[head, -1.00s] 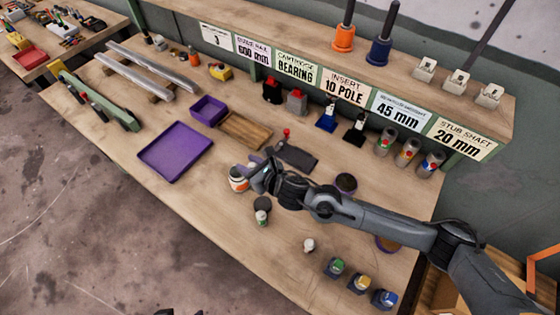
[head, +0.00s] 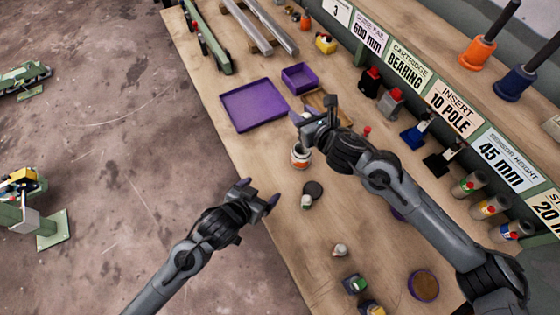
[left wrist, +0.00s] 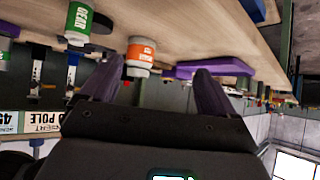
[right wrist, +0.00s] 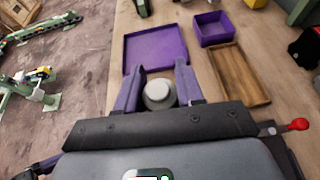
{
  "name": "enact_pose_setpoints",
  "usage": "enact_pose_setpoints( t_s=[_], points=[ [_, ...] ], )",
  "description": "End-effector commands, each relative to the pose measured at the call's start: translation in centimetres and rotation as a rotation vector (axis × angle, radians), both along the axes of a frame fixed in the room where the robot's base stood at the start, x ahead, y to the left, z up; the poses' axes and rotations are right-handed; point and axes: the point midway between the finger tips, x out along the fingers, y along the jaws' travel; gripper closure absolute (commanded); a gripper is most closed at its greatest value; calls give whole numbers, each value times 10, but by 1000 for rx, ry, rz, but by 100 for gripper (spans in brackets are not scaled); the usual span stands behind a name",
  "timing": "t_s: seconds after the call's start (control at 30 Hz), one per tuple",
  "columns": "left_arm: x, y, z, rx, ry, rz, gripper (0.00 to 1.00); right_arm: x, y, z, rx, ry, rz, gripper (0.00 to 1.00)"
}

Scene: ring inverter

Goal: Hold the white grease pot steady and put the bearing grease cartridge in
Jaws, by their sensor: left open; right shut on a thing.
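The white grease pot (head: 300,157) with an orange band stands upright on the bench; it also shows inverted in the left wrist view (left wrist: 139,55). My right gripper (head: 303,113) is above it, shut on a small pale round piece with a raised centre (right wrist: 159,94), which looks like a lid or cap. Its underside is hidden. My left gripper (head: 260,191) is open and empty, near the bench's front edge, apart from the pot. A white container with a green label reading GEAR (left wrist: 80,22) stands near the pot. I cannot tell which piece is the bearing grease cartridge.
A purple tray (head: 254,105), a small purple box (head: 299,77) and a wooden tray (right wrist: 240,75) lie beyond the pot. A dark disc (head: 314,190) lies by the green-labelled container.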

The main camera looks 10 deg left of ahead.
Motion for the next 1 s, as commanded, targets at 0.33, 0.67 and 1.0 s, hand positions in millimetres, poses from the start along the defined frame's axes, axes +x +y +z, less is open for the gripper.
enact_pose_setpoints(
  t_s=[0.33,0.67,1.0],
  points=[
    [68,-40,14,-106,-208,-198,11,0,0,0,1,-1,0,93],
    [89,-45,13,-146,-242,-267,11,0,0,0,1,-1,0,93],
    [122,-69,-2,-152,-243,-269,11,0,0,0,1,-1,0,93]
  ],
)
